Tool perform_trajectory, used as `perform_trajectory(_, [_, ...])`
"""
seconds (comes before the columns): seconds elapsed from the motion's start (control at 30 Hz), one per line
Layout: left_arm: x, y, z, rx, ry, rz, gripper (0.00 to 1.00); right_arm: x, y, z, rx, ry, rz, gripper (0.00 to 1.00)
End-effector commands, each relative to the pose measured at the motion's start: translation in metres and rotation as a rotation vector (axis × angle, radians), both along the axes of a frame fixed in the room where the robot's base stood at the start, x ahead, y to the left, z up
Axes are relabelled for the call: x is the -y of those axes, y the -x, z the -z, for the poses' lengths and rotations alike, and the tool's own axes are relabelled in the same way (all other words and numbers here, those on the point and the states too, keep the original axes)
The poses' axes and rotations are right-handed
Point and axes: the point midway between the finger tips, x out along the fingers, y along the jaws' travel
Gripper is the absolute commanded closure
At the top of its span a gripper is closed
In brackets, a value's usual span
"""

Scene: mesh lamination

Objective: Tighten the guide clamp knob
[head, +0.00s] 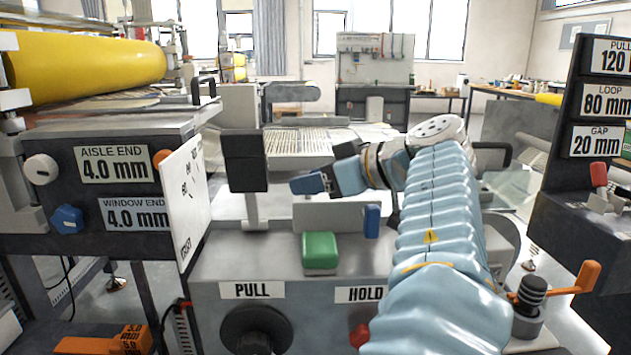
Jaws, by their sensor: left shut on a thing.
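My left gripper (312,183) reaches in over the machine on a light blue sleeved arm, its blue fingertips pointing left. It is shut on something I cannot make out. The fingertips are to the right of a dark block (245,160) on a grey post. A small blue upright piece (372,221) stands below the gripper. I cannot tell which part is the guide clamp knob. A ribbed black knob (531,291) sits beside an orange handle (586,278) at the lower right, apart from the gripper. My right gripper is not in view.
A yellow roller (85,55) is at the left. A gauge plate (187,202) stands up beside the dark block.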

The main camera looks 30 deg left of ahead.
Motion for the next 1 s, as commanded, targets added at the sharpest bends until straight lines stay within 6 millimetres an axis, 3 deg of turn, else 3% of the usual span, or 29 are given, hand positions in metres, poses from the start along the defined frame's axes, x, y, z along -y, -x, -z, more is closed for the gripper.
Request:
perform_trajectory(0.27, [0.000,0.002,0.005,0.004,0.002,0.142,0.86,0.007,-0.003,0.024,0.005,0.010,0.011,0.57])
perform_trajectory(0.6, [-0.002,0.007,0.005,0.004,0.004,0.448,0.86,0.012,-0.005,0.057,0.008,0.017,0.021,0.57])
perform_trajectory(1.0, [-0.005,0.009,0.002,0.002,0.003,0.760,0.86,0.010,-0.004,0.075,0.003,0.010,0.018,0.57])
